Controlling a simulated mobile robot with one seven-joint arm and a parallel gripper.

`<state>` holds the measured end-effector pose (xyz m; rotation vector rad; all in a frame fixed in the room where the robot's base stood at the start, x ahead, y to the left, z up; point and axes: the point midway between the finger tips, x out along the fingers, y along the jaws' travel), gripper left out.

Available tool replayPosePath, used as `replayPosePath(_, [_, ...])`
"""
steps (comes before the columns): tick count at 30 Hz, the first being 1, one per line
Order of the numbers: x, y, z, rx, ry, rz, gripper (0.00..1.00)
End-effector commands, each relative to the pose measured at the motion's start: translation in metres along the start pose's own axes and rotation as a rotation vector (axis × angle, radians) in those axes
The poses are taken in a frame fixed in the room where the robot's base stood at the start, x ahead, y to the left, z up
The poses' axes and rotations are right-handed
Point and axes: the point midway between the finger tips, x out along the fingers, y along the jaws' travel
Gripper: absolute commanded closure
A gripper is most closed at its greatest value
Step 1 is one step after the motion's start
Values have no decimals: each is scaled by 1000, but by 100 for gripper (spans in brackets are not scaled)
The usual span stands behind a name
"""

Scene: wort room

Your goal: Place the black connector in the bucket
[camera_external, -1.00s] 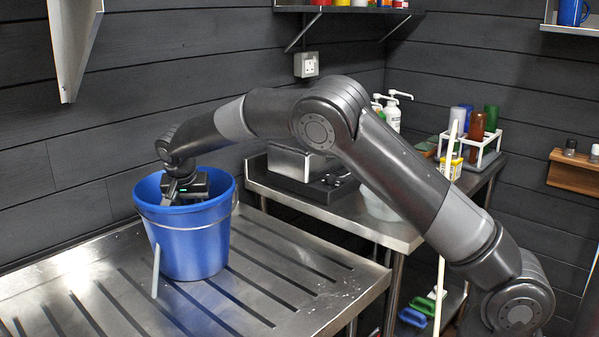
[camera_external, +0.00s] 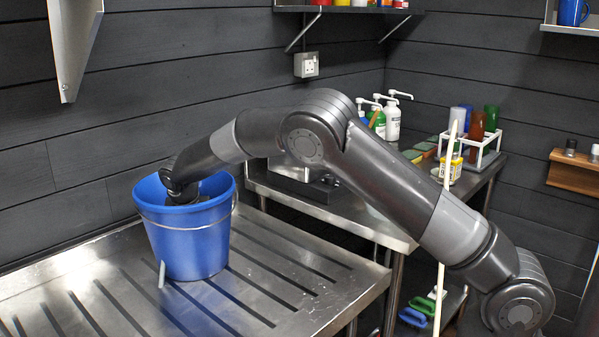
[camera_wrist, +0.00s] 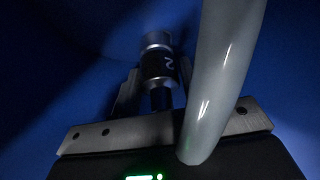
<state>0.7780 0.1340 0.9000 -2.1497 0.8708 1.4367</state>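The blue bucket (camera_external: 190,240) stands upright on the slatted metal table. My gripper is down inside it, its fingers hidden by the rim in the external view. In the wrist view, the black connector (camera_wrist: 158,65), a dark cylinder with a white "2" and a metallic end, sits between the fingertips of my gripper (camera_wrist: 155,85). The fingers appear closed on it, though the right one is mostly hidden by a grey rod. Blue bucket wall surrounds it; its distance from the bottom is unclear.
The smooth grey rod (camera_wrist: 220,75) crosses close to my gripper. The metal table (camera_external: 95,275) is otherwise clear. A side table (camera_external: 385,232) holds bottles and a rack.

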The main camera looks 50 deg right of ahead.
Motion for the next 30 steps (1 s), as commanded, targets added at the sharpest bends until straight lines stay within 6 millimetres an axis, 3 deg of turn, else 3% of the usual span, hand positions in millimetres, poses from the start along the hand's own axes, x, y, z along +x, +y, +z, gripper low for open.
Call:
replayPosePath(10, [-7,0,-1,0,0,-1,58])
replayPosePath(15, [-36,-1,-1,-1,1,-4,58])
replayPosePath(21, [-71,0,-17,0,1,-3,58])
replayPosePath(30, [-97,1,-28,0,0,0,58])
